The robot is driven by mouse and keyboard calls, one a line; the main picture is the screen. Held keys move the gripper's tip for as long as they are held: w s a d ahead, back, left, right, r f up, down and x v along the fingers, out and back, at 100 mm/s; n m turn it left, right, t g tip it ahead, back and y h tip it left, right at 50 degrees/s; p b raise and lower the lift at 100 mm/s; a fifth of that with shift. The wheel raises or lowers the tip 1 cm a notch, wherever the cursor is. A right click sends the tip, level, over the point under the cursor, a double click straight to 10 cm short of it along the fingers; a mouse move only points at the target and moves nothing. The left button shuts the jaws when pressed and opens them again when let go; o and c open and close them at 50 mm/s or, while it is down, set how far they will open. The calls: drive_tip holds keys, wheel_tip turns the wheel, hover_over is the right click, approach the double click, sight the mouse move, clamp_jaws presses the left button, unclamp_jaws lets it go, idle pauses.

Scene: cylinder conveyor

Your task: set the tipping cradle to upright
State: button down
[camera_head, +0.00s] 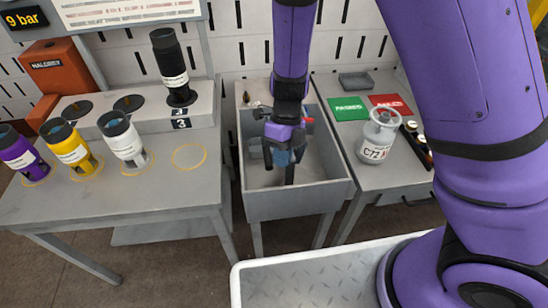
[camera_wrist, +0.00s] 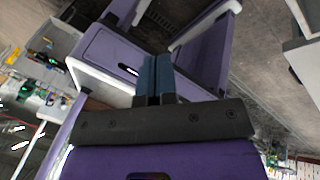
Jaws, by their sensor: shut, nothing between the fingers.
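My gripper (camera_head: 283,158) hangs over the grey trough (camera_head: 295,206) in the middle of the head view. Its blue fingers are together with nothing between them; they also show in the wrist view (camera_wrist: 156,78). A grey part (camera_head: 254,148) inside the trough, left of my gripper, may belong to the tipping cradle. My wrist and fingers hide much of the trough's inside, so I cannot tell whether the cradle is upright or tilted. The wrist view shows no clear cradle.
Purple (camera_head: 18,150), yellow (camera_head: 68,146) and white (camera_head: 123,138) cylinders stand on the left table. A black cylinder (camera_head: 172,68) stands on the raised block behind.

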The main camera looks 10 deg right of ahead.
sight(267, 165)
drive_tip(key=w+d+r+m+t+y, duration=0.35)
drive_tip(key=w+r+m+t, duration=0.2)
drive_tip(key=m, duration=0.35)
drive_tip(key=shift+g+h, duration=0.35)
drive_tip(key=shift+g, duration=0.1)
drive_tip(key=x, duration=1.3)
drive_tip(key=shift+w+d+f, duration=0.1)
drive_tip(key=shift+w+f, duration=0.1)
drive_tip(key=shift+w, duration=0.05)
drive_tip(key=shift+a+f+h, duration=0.6)
drive_tip(key=shift+a+f, duration=0.05)
drive_tip(key=shift+a, duration=0.1)
drive_tip(key=shift+a+f, duration=0.3)
drive_tip(key=shift+s, duration=0.1)
